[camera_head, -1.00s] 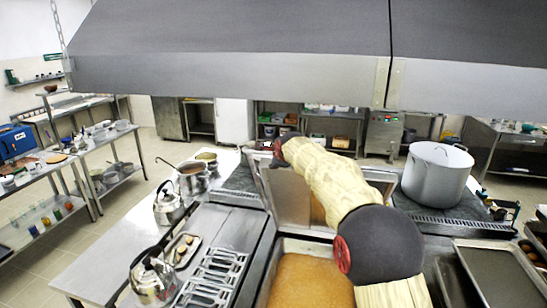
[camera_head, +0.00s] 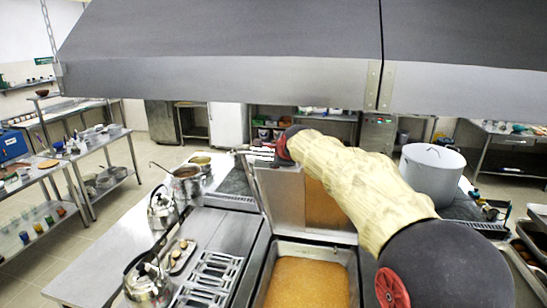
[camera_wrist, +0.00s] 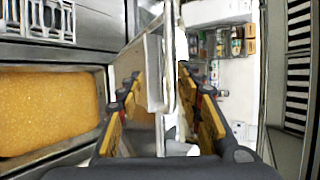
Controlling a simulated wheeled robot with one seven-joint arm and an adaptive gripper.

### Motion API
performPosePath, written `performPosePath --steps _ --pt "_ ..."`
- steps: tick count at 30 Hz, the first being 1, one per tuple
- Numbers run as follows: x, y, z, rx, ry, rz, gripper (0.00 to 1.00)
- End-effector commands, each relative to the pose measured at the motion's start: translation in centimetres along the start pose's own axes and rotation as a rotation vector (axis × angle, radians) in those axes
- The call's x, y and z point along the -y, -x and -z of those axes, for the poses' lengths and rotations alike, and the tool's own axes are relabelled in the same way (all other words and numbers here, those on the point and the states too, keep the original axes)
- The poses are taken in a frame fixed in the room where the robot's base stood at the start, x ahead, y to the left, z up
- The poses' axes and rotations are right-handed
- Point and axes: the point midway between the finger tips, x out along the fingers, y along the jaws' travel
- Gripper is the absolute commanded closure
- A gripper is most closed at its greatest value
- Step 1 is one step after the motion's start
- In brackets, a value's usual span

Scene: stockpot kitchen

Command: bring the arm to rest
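My gripper (camera_head: 258,152) is at the top left of the raised steel lid (camera_head: 282,200) in the head view, with my arm reaching across from the lower right. In the wrist view my gripper (camera_wrist: 160,95) has its two yellow-padded fingers spread apart. A pale upright panel edge (camera_wrist: 155,70), probably the lid's, shows between or just beyond the fingers. I cannot tell whether it touches them. I see nothing clearly held.
Under the lid is a pan (camera_head: 262,280) with orange-brown contents. A large stockpot (camera_head: 430,178) stands on the right. Kettles (camera_head: 150,280) and smaller pots (camera_head: 187,182) stand on the left counter. A large hood (camera_head: 220,78) hangs overhead.

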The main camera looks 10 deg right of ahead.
Motion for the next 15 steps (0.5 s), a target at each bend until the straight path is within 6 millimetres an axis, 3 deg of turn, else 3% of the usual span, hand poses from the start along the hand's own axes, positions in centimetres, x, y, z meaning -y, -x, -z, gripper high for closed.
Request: performPosePath --steps 7,11,13,15 --pt "0.0 0.0 0.0 0.0 0.025 0.0 0.64" --pt "-0.6 0.0 0.1 -0.002 0.158 -0.021 0.64" --pt "-1.9 -0.2 0.4 -0.003 0.275 -0.06 0.64" --pt "-5.2 -0.6 1.1 0.0 0.41 -0.133 0.64"
